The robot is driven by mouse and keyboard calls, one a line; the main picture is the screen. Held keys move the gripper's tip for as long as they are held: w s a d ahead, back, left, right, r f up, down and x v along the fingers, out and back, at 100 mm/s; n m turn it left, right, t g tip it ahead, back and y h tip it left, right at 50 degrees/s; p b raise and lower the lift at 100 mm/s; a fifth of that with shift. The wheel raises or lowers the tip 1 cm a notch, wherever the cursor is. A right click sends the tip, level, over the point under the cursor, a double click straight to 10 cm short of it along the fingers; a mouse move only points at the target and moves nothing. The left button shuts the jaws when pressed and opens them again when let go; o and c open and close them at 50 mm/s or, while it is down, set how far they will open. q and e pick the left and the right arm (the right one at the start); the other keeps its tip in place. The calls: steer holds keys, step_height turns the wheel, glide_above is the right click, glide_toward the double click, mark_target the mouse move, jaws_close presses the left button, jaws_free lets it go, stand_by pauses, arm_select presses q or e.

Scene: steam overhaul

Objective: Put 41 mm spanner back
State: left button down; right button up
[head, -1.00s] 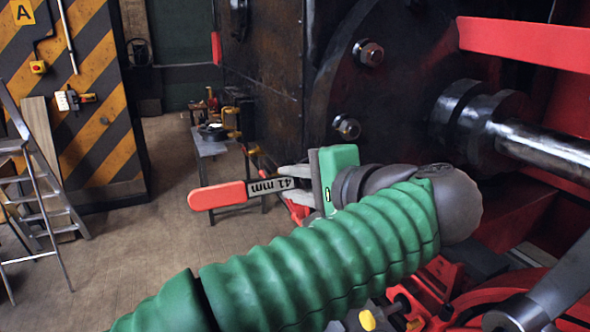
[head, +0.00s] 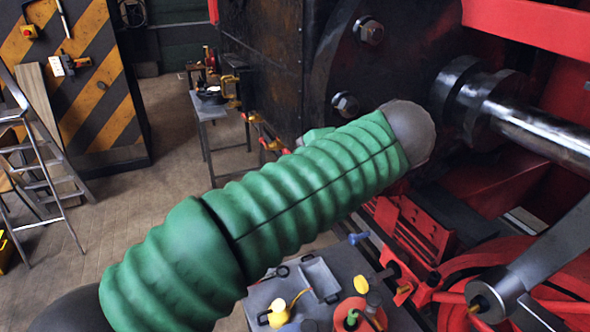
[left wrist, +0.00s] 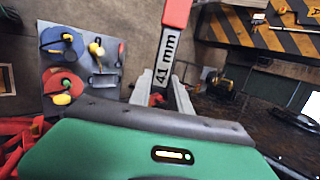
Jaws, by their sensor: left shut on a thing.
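The 41 mm spanner (left wrist: 168,60) shows in the left wrist view, with a red handle and a pale label reading "41 mm". My left gripper (left wrist: 164,92) is shut on it, and the handle points away from the gripper. My right gripper is not in view.
A grey work table (head: 347,268) with a tray (head: 320,278) and a yellow item (head: 279,312) stands below my arm. A red wheel (head: 510,285) and a steel rod (head: 545,140) are at right.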

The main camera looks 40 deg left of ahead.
arm_select(q)
steer(key=shift+f+g+h+p, duration=0.4)
steer(key=shift+f+h+p, duration=0.15)
steer(key=shift+h+p, duration=0.45)
steer(key=shift+f, duration=0.3)
steer(key=shift+f+h+p, duration=0.25)
steer(key=shift+h+p, duration=0.25)
steer(key=shift+p, duration=0.55)
step_height(320, 180, down, 6)
steer(key=g+h+p, duration=0.1)
steer(key=h+p, duration=0.1)
steer(key=p, duration=0.2)
steer(key=m+g+h+p, duration=0.1)
steer(key=h+p, duration=0.2)
steer(key=p, duration=0.1)
steer(key=shift+r+g+h, duration=0.2)
steer(key=shift+g+h, duration=0.1)
